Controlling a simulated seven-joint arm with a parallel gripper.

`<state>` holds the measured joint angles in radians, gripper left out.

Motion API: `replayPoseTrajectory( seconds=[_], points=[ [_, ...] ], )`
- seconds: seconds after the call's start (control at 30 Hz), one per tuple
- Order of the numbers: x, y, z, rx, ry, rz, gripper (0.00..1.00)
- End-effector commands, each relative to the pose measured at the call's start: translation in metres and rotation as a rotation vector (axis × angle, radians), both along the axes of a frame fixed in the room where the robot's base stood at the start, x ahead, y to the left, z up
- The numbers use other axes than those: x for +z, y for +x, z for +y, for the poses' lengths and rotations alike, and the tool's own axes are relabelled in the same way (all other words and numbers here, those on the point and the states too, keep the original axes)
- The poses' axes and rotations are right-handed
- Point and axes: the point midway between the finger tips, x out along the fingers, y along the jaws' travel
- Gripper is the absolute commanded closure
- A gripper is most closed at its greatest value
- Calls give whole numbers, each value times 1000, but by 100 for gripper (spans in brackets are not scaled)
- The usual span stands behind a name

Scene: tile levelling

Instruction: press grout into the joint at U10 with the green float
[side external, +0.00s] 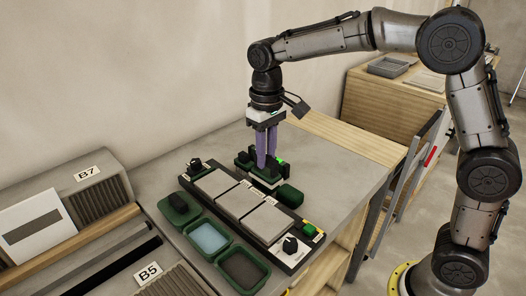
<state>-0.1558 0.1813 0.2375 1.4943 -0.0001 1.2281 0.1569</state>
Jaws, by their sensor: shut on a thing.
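My gripper (266,158) has purple fingers and points down at the far end of the tile board. It is shut on a dark green tool, apparently the green float (265,179), whose handle is mostly hidden by the fingers. Several grey tiles (216,184) lie in a row on the black-edged board (275,262), with joints between them. Small white labels sit along the tile edges, too small to read, so I cannot tell which joint is U10. Whether the float touches a tile is not clear.
A dark green block (290,195) stands right of the gripper. Green trays line the board's near left side, one with bluish contents (209,238), one with dark contents (243,268). Black knobs (290,244) rise at the board's ends. Labelled racks B7 (87,173) and B5 (149,273) stand left.

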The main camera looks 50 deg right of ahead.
Motion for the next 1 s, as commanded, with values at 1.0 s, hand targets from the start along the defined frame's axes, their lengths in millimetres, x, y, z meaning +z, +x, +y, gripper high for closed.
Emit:
replayPoseTrajectory(
  seconds=[1.0],
  points=[
    [-61,0,1,1,0,-1,100]
  ],
)
